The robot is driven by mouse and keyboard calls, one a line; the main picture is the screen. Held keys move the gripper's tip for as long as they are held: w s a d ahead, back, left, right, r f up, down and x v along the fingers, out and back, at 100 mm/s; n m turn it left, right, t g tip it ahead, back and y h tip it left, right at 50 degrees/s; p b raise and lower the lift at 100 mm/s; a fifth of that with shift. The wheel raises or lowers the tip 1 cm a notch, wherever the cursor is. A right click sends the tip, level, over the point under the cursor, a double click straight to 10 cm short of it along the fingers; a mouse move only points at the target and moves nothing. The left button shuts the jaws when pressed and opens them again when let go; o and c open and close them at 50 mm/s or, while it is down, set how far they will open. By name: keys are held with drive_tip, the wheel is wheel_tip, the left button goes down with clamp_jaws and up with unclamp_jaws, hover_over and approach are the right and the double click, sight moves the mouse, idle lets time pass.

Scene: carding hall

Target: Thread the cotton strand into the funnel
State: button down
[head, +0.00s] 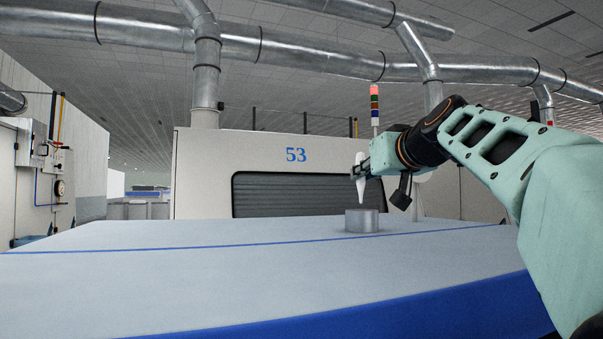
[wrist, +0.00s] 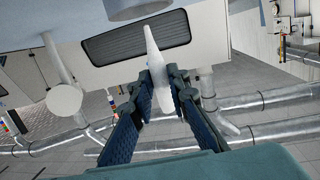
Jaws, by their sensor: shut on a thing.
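The cotton strand (head: 361,189) is white and tapers to a narrow end pointing down. My gripper (head: 361,172) is shut on its upper part and holds it roughly upright. The funnel (head: 361,222) is a short grey cylinder on the pale table top, below the strand.
The pale table (head: 200,265) has a blue line across it and a blue front edge, and its top is clear around the funnel. A white machine marked 53 (head: 296,155) stands behind. A signal light (head: 374,105) and metal ducts (head: 300,55) are further back.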

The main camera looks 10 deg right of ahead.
sight(362, 194)
drive_tip(key=shift+f+b, duration=1.95)
drive_tip(key=shift+f, duration=0.35)
drive_tip(key=c, duration=1.8)
unclamp_jaws()
drive_tip(key=shift+o, duration=0.2)
drive_tip(key=shift+r, duration=0.1)
